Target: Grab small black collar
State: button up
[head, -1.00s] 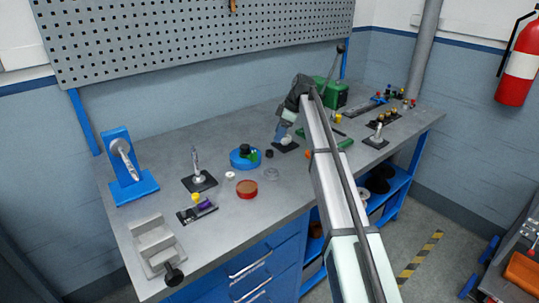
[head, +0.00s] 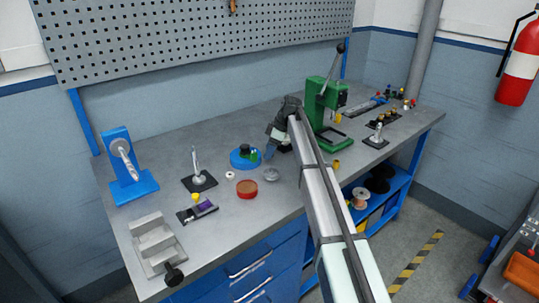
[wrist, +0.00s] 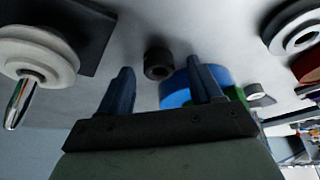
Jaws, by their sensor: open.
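The small black collar (wrist: 158,64) stands on the grey bench in the wrist view, its dark hole showing. It lies beyond my fingertips, roughly midway between them, with a gap to each side. In the head view my gripper (head: 269,152) is low over the bench, just right of the blue round dish.
A grey pulley (head: 271,174), a red disc (head: 247,190) and a small white ring (head: 230,175) lie nearby. A green press (head: 318,105) stands behind my arm.

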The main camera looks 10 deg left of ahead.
jog(key=shift+c, duration=0.2)
jog(key=c, duration=1.1)
jog(key=shift+r, duration=0.1)
